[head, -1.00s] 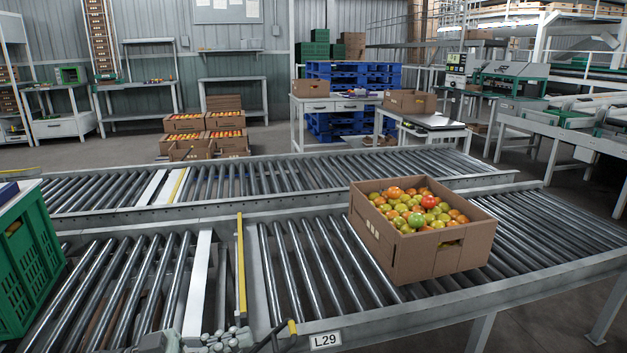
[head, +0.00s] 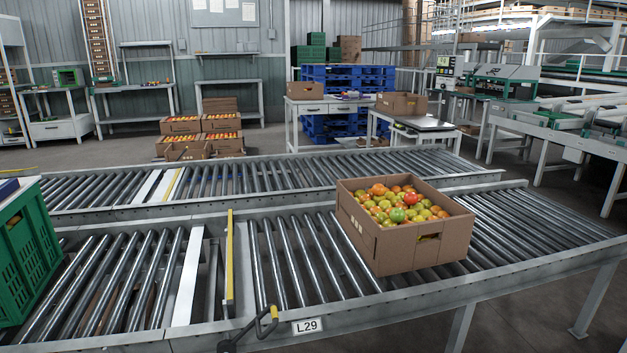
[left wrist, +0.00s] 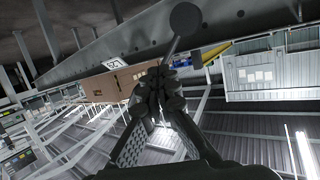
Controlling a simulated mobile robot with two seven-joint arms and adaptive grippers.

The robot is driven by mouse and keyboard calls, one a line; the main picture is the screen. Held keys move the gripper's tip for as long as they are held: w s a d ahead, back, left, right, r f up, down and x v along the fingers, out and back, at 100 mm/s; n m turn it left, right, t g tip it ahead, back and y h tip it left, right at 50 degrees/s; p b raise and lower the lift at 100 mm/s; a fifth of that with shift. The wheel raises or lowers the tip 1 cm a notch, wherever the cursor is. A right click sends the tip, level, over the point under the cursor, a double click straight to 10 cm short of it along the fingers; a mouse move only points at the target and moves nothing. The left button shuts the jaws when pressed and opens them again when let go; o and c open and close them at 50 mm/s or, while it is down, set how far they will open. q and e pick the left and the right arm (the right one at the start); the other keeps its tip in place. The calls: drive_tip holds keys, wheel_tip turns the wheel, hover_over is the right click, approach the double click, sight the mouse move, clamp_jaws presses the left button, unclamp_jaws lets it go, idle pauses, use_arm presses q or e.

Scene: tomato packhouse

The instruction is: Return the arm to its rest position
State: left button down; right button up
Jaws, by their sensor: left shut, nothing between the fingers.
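My left gripper (left wrist: 158,92) shows in the left wrist view, its fingers shut together with nothing between them. It is out of the head view, and so is my right gripper. A dark lever (head: 250,331) with a round black knob and a yellow part stands at the front edge of the near conveyor, left of the L29 label (head: 309,326). A rod with a round black knob (left wrist: 185,17) shows beyond the fingertips in the left wrist view; I cannot tell whether it touches them.
A cardboard box (head: 425,250) of tomatoes sits on the near roller conveyor (head: 520,225). A green crate (head: 28,250) stands at the left. A yellow-edged bar (head: 229,258) crosses the rollers. The far conveyor (head: 300,178) is empty.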

use_arm(q)
drive_tip(key=s+a+f+g+y, duration=0.1)
drive_tip(key=s+a+f+g, duration=0.1)
drive_tip(key=s+f, duration=0.3)
drive_tip(key=s+a+f+n+g+y, duration=0.1)
drive_tip(key=s+f+g, duration=0.4)
drive_tip(key=s, duration=0.6)
drive_tip(key=s+a+f+n+g+y, duration=0.1)
drive_tip(key=s+a+f+g+y, duration=0.2)
drive_tip(key=s, duration=0.6)
wheel_tip(320, 180, down, 3)
drive_tip(key=shift+a+r+g, duration=0.15)
drive_tip(key=shift+a+g, duration=0.25)
drive_tip(key=shift+a, duration=0.8)
drive_tip(key=shift+s+a+n, duration=0.1)
drive_tip(key=shift+s+n, duration=0.05)
drive_tip(key=shift+n, duration=0.15)
